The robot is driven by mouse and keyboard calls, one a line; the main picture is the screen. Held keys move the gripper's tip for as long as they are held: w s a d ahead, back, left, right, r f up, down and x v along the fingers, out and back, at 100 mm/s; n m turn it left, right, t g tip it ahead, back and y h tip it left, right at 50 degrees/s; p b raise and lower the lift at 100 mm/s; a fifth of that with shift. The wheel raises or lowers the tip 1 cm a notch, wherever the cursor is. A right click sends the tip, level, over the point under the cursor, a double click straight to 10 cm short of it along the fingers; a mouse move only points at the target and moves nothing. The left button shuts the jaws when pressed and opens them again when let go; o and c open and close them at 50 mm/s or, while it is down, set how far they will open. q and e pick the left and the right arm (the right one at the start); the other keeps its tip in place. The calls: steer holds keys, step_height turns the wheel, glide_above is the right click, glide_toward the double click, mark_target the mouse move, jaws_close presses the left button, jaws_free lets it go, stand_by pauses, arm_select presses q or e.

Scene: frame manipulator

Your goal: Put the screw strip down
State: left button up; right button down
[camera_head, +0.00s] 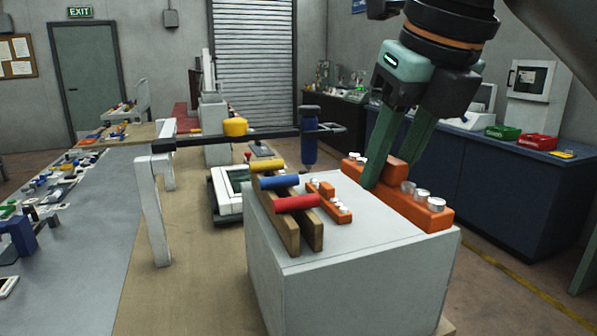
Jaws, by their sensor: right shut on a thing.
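The screw strip (425,214) is a long orange bar with several silver screw heads along its top. It lies on, or just above, the right side of the grey-white block top (310,245); any small gap cannot be told. My right gripper (383,180) comes down from the upper right, and its green fingers are shut on the orange strip near its middle. The fingers hide part of the strip. My left gripper is not in view.
A smaller orange piece with white pegs (330,203) lies left of the strip. Two wooden rails (287,222) carry a red cylinder (298,204) and a blue one (279,182).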

mark_target(405, 180)
steer(key=f, duration=0.1)
steer(key=f+n, duration=0.1)
steer(key=s+d+n, duration=0.1)
steer(key=shift+f+g+y, duration=0.3)
steer(key=shift+f+y, duration=0.1)
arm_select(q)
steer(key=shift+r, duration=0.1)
arm_select(e)
steer(key=s+d+f+n+g+h, duration=0.1)
steer(key=d+f+n+g, duration=0.1)
steer(key=f+n, duration=0.8)
steer(key=s+d+f+n+g, duration=0.1)
steer(key=d+f+n+g, duration=0.2)
steer(key=f+n, duration=0.7)
steer(key=s+d+f+n+g+h, duration=0.1)
steer(key=d+f+n+g, duration=0.2)
steer(key=f+n, duration=0.7)
step_height(405, 180, down, 3)
steer(key=shift+d+f+h, duration=0.1)
steer(key=shift+d+h, duration=0.2)
steer(key=shift+d, duration=0.1)
steer(key=shift+d, duration=0.1)
